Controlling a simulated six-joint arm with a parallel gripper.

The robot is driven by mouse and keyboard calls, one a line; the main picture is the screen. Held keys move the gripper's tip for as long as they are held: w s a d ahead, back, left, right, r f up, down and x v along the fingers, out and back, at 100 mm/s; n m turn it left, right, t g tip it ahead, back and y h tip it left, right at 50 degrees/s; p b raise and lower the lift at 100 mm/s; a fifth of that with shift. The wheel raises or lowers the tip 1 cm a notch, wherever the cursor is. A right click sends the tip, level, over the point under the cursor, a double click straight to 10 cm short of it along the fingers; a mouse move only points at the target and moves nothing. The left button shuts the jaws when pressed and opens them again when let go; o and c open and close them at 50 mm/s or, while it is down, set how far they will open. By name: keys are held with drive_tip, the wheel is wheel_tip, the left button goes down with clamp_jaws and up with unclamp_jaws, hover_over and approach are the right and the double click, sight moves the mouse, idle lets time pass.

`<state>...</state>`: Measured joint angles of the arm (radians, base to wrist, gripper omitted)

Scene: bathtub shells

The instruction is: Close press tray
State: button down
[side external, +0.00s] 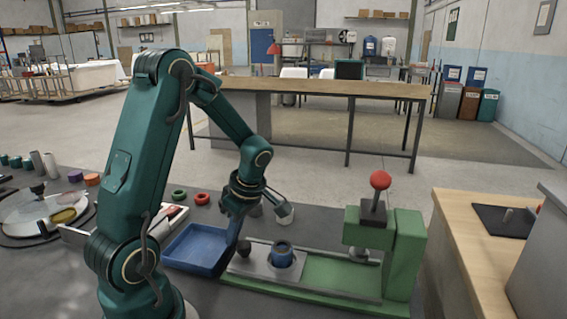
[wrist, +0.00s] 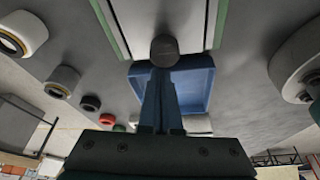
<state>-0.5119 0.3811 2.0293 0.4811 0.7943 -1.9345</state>
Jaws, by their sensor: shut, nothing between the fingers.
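The green press (side external: 403,255) stands at the right in the side view, with a red ball (side external: 380,180) on top. Its grey press tray (side external: 262,259) is pulled out to the left along the green base and carries a blue cup-like part (side external: 282,254). A dark round knob (side external: 244,248) is at the tray's left end; the knob (wrist: 165,49) also shows in the wrist view. My gripper (side external: 234,236) is shut and empty, at the knob's outer left side. In the wrist view my fingertips (wrist: 160,72) are right by the knob; I cannot tell whether they touch it.
A blue bin (side external: 196,249) lies just left of the press; it shows behind my fingers in the wrist view (wrist: 196,88). Green (side external: 179,195) and red (side external: 202,198) rings lie behind it. The base right of the blue part, up to the press head, looks clear.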

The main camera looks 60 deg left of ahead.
sight(265, 255)
drive_tip(key=shift+w+d, duration=0.1)
drive_tip(key=shift+d, duration=0.15)
drive_tip(key=w+d, duration=0.5)
drive_tip(key=shift+w+d, duration=0.3)
idle(0.4)
